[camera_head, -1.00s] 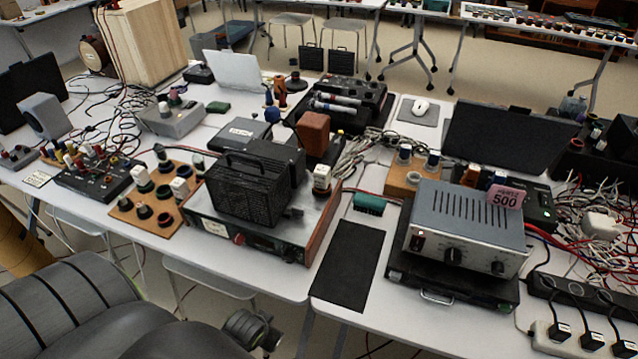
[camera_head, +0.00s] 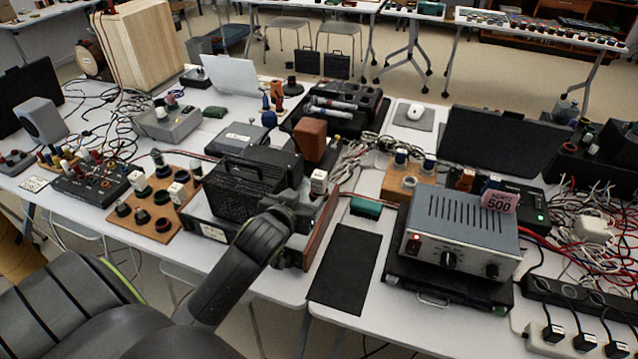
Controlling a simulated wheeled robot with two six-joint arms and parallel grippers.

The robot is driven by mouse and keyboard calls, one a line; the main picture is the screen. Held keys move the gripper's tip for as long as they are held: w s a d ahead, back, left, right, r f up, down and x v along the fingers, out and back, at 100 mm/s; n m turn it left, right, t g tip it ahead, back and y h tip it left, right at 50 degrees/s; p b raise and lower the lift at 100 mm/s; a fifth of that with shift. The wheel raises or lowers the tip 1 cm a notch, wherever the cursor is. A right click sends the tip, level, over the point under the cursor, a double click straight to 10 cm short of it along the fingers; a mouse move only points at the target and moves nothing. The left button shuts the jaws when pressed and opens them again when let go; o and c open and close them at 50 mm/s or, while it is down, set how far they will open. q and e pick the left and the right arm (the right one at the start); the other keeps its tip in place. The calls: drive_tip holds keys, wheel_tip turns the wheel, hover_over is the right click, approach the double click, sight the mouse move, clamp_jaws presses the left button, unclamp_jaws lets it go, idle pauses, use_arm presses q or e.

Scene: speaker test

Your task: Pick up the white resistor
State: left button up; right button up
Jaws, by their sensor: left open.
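A small white block (camera_head: 319,181), which looks like the white resistor, stands upright at the right end of the wood-sided unit (camera_head: 322,228), beside a black mesh box (camera_head: 250,190). Other white-topped blocks (camera_head: 137,180) sit on a wooden board to the left, so I cannot be sure which one is meant. My left gripper (camera_head: 308,212) is open and empty, over the right part of the unit, just in front of and below the white block in the picture. It covers much of the unit's front. My right gripper is not in view.
A brown block (camera_head: 311,138) stands behind the white block. A grey power unit (camera_head: 460,225) with a pink "500" tag (camera_head: 500,200) stands to the right. A black mat (camera_head: 345,268) lies bare between the units. Loose cables (camera_head: 355,160) lie behind.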

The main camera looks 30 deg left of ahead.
sight(322, 175)
use_arm(q)
drive_tip(key=x, duration=1)
drive_tip(key=shift+w+a+f+p, duration=0.1)
drive_tip(key=shift+w+p, duration=0.05)
drive_tip(key=shift+p, duration=0.15)
drive_tip(key=shift+w+a, duration=0.15)
drive_tip(key=shift+w, duration=0.15)
drive_tip(key=shift+a+r+p+x, duration=0.15)
drive_tip(key=shift+p+x, duration=0.1)
drive_tip(key=shift+x, duration=0.9)
drive_tip(key=shift+a+r+p+x, duration=0.1)
drive_tip(key=shift+p+x, duration=0.1)
drive_tip(key=shift+x, duration=0.95)
drive_tip(key=c, duration=1.1)
